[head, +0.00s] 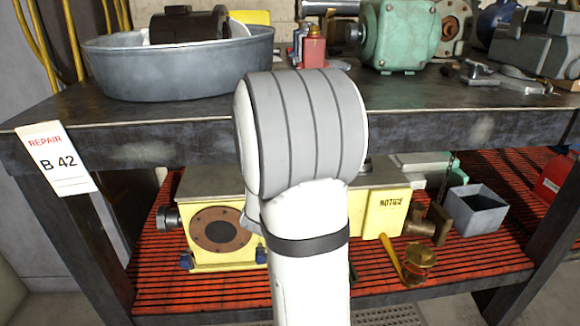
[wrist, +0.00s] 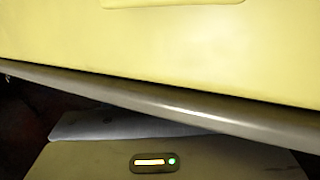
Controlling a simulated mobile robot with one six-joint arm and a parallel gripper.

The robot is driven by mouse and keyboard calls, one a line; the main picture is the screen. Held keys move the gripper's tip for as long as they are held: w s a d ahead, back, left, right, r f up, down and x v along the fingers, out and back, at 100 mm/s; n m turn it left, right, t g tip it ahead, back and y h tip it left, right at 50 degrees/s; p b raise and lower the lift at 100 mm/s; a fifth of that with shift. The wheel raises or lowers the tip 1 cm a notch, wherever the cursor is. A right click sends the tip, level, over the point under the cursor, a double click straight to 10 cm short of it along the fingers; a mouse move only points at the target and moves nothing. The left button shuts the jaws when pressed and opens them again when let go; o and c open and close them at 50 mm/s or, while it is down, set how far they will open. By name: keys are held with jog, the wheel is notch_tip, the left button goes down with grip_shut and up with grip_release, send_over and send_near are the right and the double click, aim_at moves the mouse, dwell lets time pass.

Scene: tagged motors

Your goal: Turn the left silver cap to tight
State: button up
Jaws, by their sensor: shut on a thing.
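The yellow tagged motor (head: 384,214) lies on the red slatted lower shelf in the head view, with a "NOTICE" label on its right side. A short silver round part (head: 168,217) sticks out of its left end, with nothing gripping it; I cannot tell if it is the left silver cap. My white and grey arm hides the motor's middle and any cap there. My gripper's jaws are hidden in the head view. In the wrist view, a smooth yellow surface (wrist: 160,55) fills the top, very close. Below it is a grey body with a green light, likely mine; no fingertips show.
The dark workbench (head: 170,120) stands above the shelf, with a grey tub (head: 180,75) and a green motor (head: 398,35) on it. A grey box (head: 475,209) and a brass part with a yellow handle (head: 418,265) sit right of the yellow motor.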

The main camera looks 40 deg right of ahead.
jog(key=o, duration=1)
jog(key=shift+c, duration=0.2)
jog(key=v, duration=0.7)
jog(key=shift+p, duration=0.4)
jog(key=shift+s+a, duration=0.25)
jog(key=shift+a, duration=0.1)
jog(key=shift+r, duration=0.1)
